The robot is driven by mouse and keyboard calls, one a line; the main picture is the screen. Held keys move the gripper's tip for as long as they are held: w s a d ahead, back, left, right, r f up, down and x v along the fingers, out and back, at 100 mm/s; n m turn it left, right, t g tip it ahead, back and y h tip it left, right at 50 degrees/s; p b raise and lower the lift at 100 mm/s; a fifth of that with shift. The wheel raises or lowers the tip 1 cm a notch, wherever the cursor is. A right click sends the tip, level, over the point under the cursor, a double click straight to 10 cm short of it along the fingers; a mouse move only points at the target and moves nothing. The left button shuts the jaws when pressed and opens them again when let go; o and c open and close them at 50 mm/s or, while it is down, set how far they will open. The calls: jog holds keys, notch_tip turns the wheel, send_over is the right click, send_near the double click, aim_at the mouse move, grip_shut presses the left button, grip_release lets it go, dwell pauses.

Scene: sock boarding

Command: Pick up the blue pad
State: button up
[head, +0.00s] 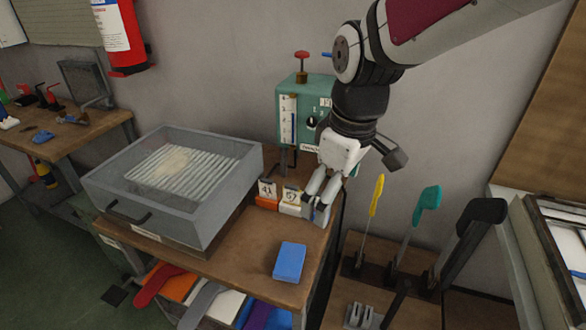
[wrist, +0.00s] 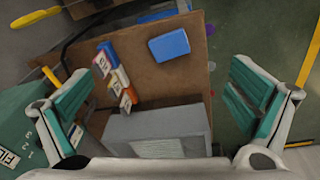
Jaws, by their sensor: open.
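The blue pad (head: 290,262) lies flat on the brown wooden bench top, near its front right edge, in the head view. It also shows in the wrist view (wrist: 169,45), above the middle and between the lines of the two fingers. My gripper (head: 318,208) hangs over the back right of the bench, above and behind the pad and apart from it. In the wrist view its two fingers (wrist: 165,105) are spread wide with nothing between them.
A grey open box (head: 215,205) with a ribbed inside stands left of the pad. Small orange and white numbered blocks (head: 268,192) sit behind it. A green control box (head: 300,110) stands at the back. Upright tools with yellow, teal and black handles (head: 427,200) stand to the right.

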jog(key=w+a+f+n+g+b, duration=0.1)
jog(key=w+a+f+n+b, duration=0.3)
jog(key=a+f, duration=0.5)
send_over(290, 259)
jog(key=shift+n+h, duration=0.3)
jog(key=shift+h, duration=0.1)
jog(key=f, duration=1)
jog(key=shift+w+d+f+p, duration=0.2)
jog(key=shift+f+p, duration=0.1)
jog(key=shift+f, duration=0.05)
jog(key=shift+s+a+f, duration=0.1)
jog(key=shift+f, duration=1.3)
jog(key=shift+a+f, duration=0.1)
jog(key=shift+f, duration=1.3)
jog(key=c, duration=1)
